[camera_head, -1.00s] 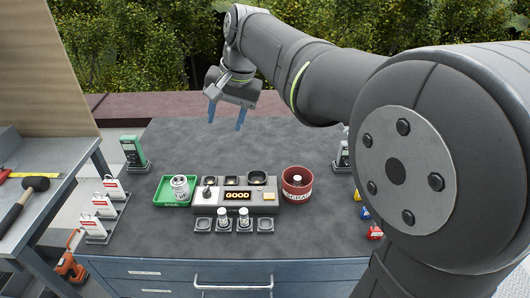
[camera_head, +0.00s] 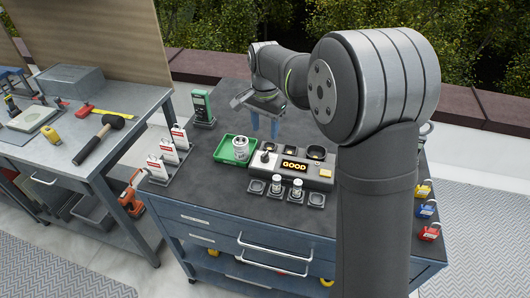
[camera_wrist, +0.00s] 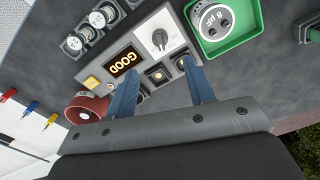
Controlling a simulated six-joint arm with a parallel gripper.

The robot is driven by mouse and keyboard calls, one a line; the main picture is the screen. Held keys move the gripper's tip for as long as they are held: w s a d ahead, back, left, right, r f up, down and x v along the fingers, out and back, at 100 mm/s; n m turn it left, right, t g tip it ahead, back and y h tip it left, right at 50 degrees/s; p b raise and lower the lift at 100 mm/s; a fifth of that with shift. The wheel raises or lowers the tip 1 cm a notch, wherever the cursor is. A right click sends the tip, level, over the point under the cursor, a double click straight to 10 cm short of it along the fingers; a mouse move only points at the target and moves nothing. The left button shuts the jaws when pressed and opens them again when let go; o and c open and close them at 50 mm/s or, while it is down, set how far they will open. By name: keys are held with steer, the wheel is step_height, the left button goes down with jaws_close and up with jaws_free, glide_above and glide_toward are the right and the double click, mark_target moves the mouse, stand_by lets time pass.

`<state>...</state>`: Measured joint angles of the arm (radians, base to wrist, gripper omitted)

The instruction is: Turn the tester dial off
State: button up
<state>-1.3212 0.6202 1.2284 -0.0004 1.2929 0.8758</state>
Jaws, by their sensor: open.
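The tester (camera_head: 298,169) is a grey box with a lit "GOOD" display (camera_head: 294,166) and sockets along its back. Its dial (camera_wrist: 160,38) is a pale knob with a dark pointer on a white plate, beside the display in the wrist view; it also shows small at the tester's left end in the head view (camera_head: 265,157). My gripper (camera_head: 265,133) is open and empty, with its blue fingers pointing down above the back of the tester. In the wrist view, its fingers (camera_wrist: 157,82) spread over the socket row, apart from the dial.
A green tray (camera_head: 223,150) holding a can (camera_head: 240,148) sits just left of the tester. Cells in holders (camera_head: 277,185) are in front. A green meter (camera_head: 202,106) stands behind left.

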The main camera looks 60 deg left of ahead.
mark_target(265, 154)
step_height(265, 154, down, 11)
steer(key=shift+r, duration=0.2)
steer(key=c, duration=1)
